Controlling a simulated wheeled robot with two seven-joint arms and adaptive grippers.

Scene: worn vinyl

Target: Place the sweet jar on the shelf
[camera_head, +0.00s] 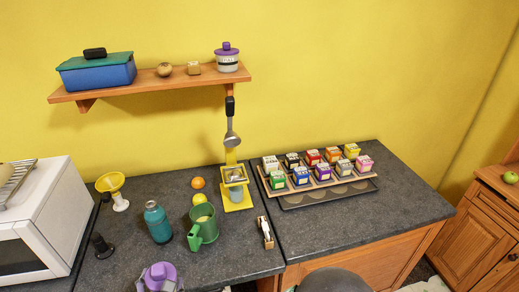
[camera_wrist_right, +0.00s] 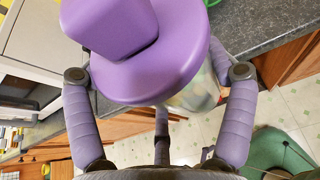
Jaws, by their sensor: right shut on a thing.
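The sweet jar, clear with a purple lid and square knob, shows close up in the right wrist view (camera_wrist_right: 160,60); colored contents show faintly through its side. It also shows at the bottom edge of the head view (camera_head: 158,272), in front of the counter. My right gripper (camera_wrist_right: 160,90) has its lilac fingers around the jar, shut on it. The wooden shelf (camera_head: 120,91) is on the yellow wall at the upper left. My left gripper is not in view.
A bottle (camera_head: 157,222) and green jug (camera_head: 203,227) stand on the counter.

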